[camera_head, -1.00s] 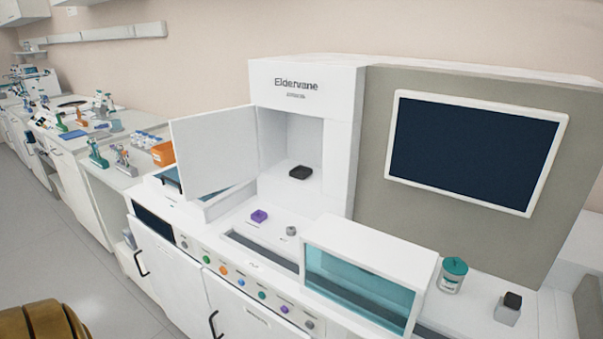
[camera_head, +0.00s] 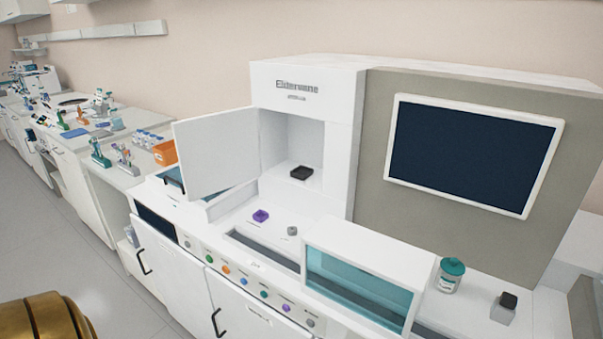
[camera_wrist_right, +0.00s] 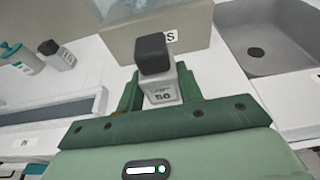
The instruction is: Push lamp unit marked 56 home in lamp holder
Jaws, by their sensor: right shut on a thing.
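My right gripper (camera_wrist_right: 159,86) shows in the right wrist view, its green fingers shut on a lamp unit (camera_wrist_right: 154,55). This unit has a grey-white body and a black block-shaped top; its small label seems to read 56. In the head view a low black square piece (camera_head: 301,173) lies inside the open white compartment of the machine; it looks like the lamp holder, but I cannot confirm this. Neither gripper shows in the head view.
The compartment door (camera_head: 216,160) stands open to the left. A similar black-topped block (camera_head: 504,308) and a teal-lidded jar (camera_head: 449,275) stand on the right counter. A teal-windowed box (camera_head: 360,275) is in front. The right wrist view shows a grey sink (camera_wrist_right: 268,48).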

